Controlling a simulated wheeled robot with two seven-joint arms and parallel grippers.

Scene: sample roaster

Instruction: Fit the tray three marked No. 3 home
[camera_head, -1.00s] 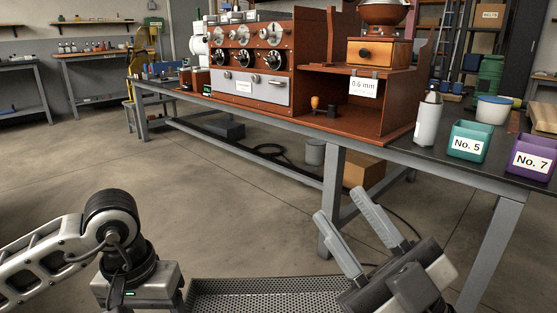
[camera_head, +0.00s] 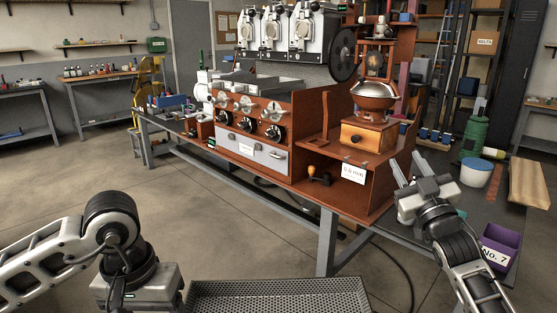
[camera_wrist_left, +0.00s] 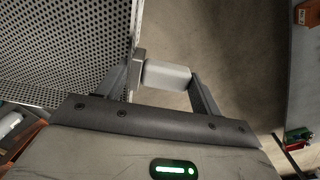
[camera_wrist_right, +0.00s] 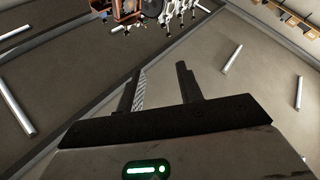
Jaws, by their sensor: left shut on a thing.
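My left gripper (camera_wrist_left: 166,77) is shut on a pale, block-like thing (camera_wrist_left: 168,73) in the left wrist view. No number shows on it, so I cannot tell whether it is tray three. In the head view my left wrist is at the lower left, with its fingers out of frame. My right gripper (camera_head: 409,168) is open and empty, raised beside the right end of the wooden cabinet; its parted fingers also show in the right wrist view (camera_wrist_right: 161,86). No mark No. 3 is legible. A purple bin (camera_head: 503,238) reads No. 7.
A perforated metal tray (camera_head: 280,290) lies low in front. The red-brown roaster (camera_head: 280,103) and grinder (camera_head: 368,136) stand on the bench. A white tub (camera_head: 475,180) and wooden board (camera_head: 529,184) are at right. The teal bin is mostly behind my right arm. Floor at left is clear.

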